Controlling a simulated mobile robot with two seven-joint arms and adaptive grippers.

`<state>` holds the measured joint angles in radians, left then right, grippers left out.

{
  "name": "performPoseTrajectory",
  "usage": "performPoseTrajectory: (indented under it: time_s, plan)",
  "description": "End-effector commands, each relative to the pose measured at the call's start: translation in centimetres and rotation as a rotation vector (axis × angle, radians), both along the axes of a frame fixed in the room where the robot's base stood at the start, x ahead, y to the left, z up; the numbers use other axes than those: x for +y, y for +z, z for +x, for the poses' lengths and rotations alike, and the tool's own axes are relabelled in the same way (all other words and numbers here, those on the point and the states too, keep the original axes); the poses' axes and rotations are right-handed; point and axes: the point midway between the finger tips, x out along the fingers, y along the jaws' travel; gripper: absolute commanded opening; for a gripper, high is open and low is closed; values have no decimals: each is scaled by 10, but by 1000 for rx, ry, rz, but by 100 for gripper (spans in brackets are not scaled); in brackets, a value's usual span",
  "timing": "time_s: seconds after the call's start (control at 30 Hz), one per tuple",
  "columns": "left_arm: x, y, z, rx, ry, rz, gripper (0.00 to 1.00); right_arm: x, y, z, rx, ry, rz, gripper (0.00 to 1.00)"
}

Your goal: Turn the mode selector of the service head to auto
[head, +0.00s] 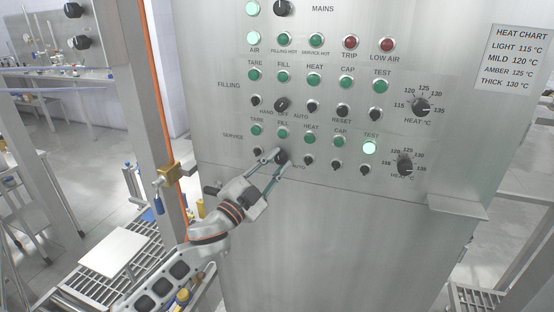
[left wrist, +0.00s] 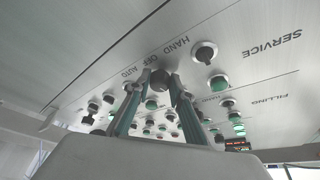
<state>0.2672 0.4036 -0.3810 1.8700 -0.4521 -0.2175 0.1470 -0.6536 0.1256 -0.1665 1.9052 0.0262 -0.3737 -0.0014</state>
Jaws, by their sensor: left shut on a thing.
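The service mode selector (head: 284,158) is a black knob in the bottom row of the steel panel, in the row marked SERVICE. My left gripper (head: 278,156) reaches it from the lower left and is shut on it. In the left wrist view the selector (left wrist: 159,80) sits between the two fingertips, beside the printed words HAND, OFF and AUTO. The fingers hide much of the knob, so I cannot tell which word its pointer faces. My right gripper is not in view.
The filling mode selector (head: 282,105) sits just above. Several small black knobs and the service heat dial (head: 405,165) lie to the right. A steel shelf (head: 457,206) juts out at the lower right. A brass valve (head: 168,174) is at left.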

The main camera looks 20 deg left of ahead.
Motion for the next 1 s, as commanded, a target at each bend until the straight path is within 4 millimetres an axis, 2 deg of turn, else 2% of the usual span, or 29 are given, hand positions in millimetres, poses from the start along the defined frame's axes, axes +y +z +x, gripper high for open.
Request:
performPoseTrajectory:
  time_s: [0.6,1.0]
  plan:
    - [3,6,0,-23,0,584,0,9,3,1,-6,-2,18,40]
    - [2,7,0,-31,-1,848,0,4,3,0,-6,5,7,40]
